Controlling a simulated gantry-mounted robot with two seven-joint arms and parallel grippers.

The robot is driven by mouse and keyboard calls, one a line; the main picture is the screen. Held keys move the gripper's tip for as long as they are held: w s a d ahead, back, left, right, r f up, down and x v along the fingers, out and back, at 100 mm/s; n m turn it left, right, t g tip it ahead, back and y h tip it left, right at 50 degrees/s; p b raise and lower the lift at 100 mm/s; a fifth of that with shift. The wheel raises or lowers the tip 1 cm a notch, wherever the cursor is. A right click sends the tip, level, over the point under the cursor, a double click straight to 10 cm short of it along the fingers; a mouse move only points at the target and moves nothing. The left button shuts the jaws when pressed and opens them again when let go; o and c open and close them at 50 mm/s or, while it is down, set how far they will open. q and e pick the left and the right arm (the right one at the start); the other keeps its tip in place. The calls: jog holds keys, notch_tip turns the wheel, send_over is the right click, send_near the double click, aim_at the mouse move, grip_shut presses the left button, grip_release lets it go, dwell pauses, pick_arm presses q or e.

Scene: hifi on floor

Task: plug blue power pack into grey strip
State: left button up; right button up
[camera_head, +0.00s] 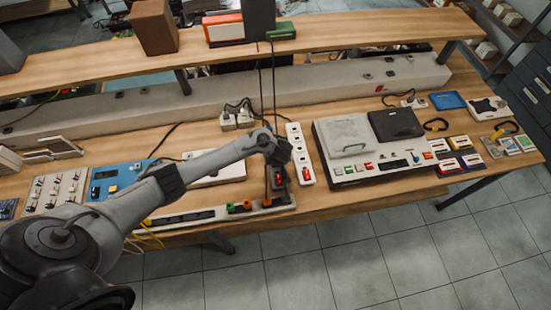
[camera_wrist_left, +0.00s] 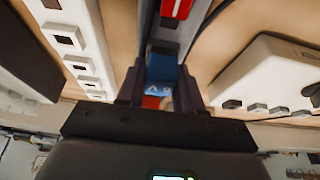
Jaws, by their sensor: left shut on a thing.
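My left gripper (camera_head: 279,164) is above the bench, between a white box and a white socket strip, pointing down. In the left wrist view its jaws (camera_wrist_left: 160,93) are shut on the blue power pack (camera_wrist_left: 162,68), which has white markings. The pack is mostly hidden by the gripper in the head view. A dark grey strip with a red switch (camera_wrist_left: 177,8) lies directly beyond the pack; it also shows below the gripper in the head view (camera_head: 279,182). I cannot tell whether the pack touches the strip. My right gripper is not in view.
The white socket strip (camera_head: 300,155) lies close to the right of the gripper, and the white box (camera_head: 222,170) to its left. A long strip with coloured plugs (camera_head: 190,217) runs along the front edge. Thin dark cables hang beside the gripper. A large device (camera_head: 370,145) stands farther right.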

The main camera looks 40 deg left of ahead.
pick_arm(q)
jog(key=o, duration=1.1)
jog(key=shift+o, duration=0.2)
jog(key=shift+r, duration=0.1)
jog(key=shift+d+r, duration=0.1)
jog(key=shift+r, duration=0.1)
jog(key=w+a+p+v, duration=0.1)
jog(key=p+v, duration=1)
jog(key=v, duration=0.4)
jog(key=shift+a+r, duration=0.2)
jog(key=shift+r, duration=0.55)
jog(key=shift+f, duration=0.1)
